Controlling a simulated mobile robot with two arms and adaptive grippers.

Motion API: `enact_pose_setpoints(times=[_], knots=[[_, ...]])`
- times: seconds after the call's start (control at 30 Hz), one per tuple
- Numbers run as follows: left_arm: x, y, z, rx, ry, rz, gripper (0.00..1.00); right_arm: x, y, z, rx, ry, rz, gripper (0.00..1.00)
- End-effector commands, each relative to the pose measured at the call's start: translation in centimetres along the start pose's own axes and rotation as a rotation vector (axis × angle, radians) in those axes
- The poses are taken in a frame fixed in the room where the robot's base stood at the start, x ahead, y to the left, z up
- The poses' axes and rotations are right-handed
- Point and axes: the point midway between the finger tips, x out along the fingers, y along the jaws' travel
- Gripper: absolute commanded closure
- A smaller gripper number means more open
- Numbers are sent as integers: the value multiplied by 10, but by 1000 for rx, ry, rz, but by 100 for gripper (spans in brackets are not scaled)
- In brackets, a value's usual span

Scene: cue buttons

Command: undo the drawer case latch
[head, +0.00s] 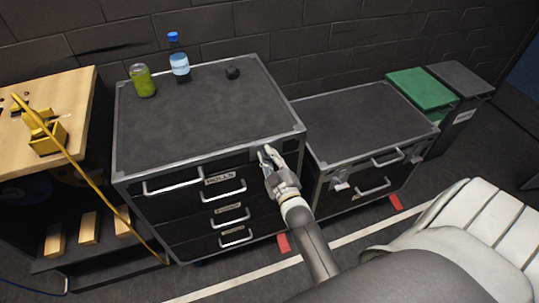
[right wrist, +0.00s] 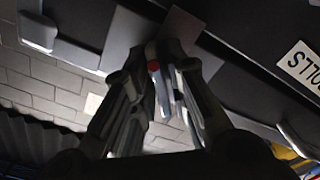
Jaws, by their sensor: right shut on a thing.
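The black drawer case (head: 150,205) with grey metal edges and several silver handles stands left of centre in the head view. My right gripper (head: 268,154) is at the upper right of its front, just under the top edge. In the right wrist view my right gripper (right wrist: 165,72) has its fingers closed around a small grey latch piece (right wrist: 164,95), with a red spot beside it. The fingers hide most of the latch in the head view. My left gripper is in neither view.
A lower black case (head: 365,125) stands to the right. A wooden bench (head: 75,95) with a yellow cable is on the left.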

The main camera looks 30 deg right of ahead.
Motion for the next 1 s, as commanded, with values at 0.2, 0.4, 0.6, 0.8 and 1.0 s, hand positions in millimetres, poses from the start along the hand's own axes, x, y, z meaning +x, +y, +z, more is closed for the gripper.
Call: enact_pose_setpoints(times=[0.2, 0.4, 0.6, 0.8, 1.0], knots=[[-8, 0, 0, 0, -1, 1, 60, 1, 2, -2, 204, 3, 1, 100], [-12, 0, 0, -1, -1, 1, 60, 1, 2, -2, 382, 3, 1, 100], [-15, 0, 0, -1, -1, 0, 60, 1, 2, -2, 526, 4, 1, 100], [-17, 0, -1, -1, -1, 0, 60, 1, 2, -2, 626, 5, 1, 100], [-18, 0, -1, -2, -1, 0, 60, 1, 2, -2, 678, 6, 2, 100]])
